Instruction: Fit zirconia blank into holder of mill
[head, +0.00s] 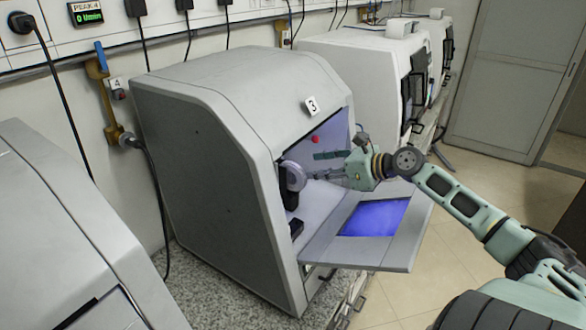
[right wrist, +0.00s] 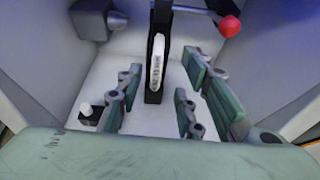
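The zirconia blank (head: 296,176) is a white disc standing upright inside the open mill marked 3 (head: 215,120). In the right wrist view the blank (right wrist: 157,62) shows edge-on, seated in the slot of the upright black holder (right wrist: 153,97). My right gripper (head: 318,165) reaches in through the mill's front opening. In the right wrist view my right gripper (right wrist: 162,68) is open, its fingers spread to left and right of the blank with gaps between. It holds nothing. My left gripper is not in view.
The mill's door (head: 412,228) is folded down under my right arm. A red knob (right wrist: 230,26) is at the upper right of the chamber, and a small white-topped black part (right wrist: 87,116) is at lower left. Other mills (head: 360,65) stand on both sides.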

